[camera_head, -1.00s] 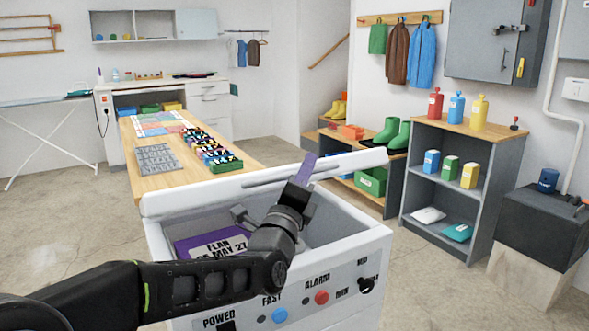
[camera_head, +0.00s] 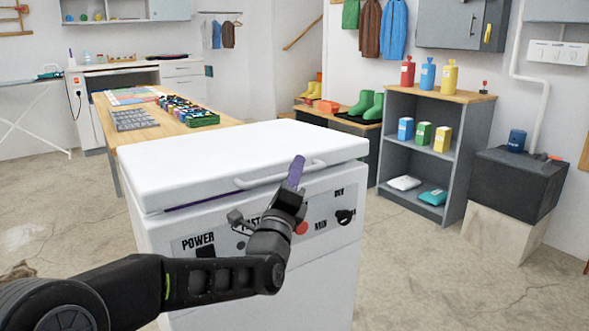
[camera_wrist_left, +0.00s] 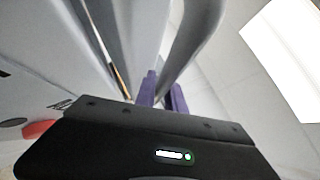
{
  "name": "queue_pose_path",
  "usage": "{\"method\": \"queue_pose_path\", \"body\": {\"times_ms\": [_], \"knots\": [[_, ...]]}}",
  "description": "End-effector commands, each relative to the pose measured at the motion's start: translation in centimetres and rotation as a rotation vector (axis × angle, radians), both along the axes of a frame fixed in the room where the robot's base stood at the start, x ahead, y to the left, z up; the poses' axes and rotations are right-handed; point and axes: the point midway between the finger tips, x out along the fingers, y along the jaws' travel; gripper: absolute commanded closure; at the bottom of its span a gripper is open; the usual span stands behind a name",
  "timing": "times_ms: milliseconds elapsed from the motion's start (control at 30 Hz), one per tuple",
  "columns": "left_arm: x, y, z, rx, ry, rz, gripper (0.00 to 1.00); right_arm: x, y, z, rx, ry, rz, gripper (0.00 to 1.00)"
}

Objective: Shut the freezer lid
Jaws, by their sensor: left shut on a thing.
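The white freezer lid (camera_head: 225,155) lies low over the white freezer body (camera_head: 335,265) in the head view, almost level. A thin gap shows under its front edge, with a strip of purple in it at the left. The lid's bar handle (camera_head: 262,180) runs along its front. My left gripper (camera_head: 296,172), with purple fingers, is shut on the handle near its right end. The right gripper is not in view.
The freezer's front panel has a power switch (camera_head: 205,251), a red button (camera_head: 301,228) and a dark knob (camera_head: 345,217) close to my left arm. A wooden table (camera_head: 150,130) stands behind the freezer, a grey shelf (camera_head: 455,180) to the right. Floor between is clear.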

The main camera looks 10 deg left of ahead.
Motion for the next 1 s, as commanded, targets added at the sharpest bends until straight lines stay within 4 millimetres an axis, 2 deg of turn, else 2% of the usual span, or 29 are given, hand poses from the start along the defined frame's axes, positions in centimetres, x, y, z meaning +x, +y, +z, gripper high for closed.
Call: {"method": "queue_pose_path", "body": {"times_ms": [33,133,167,267,1000], "knots": [[0.09,-1.06,-2.61,-0.031,0.063,-0.029,1.00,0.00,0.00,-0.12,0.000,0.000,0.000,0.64],[0.09,-1.06,-2.61,-0.032,0.063,-0.029,1.00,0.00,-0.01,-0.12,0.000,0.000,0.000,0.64],[0.09,-1.06,-2.61,-0.032,0.063,-0.029,0.85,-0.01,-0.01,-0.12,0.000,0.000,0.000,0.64],[0.09,-1.02,-2.63,-0.032,0.064,-0.028,0.77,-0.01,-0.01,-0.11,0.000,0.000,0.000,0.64],[0.16,-0.54,-2.68,-0.031,0.066,-0.020,0.77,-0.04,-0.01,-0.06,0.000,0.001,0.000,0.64]]}}
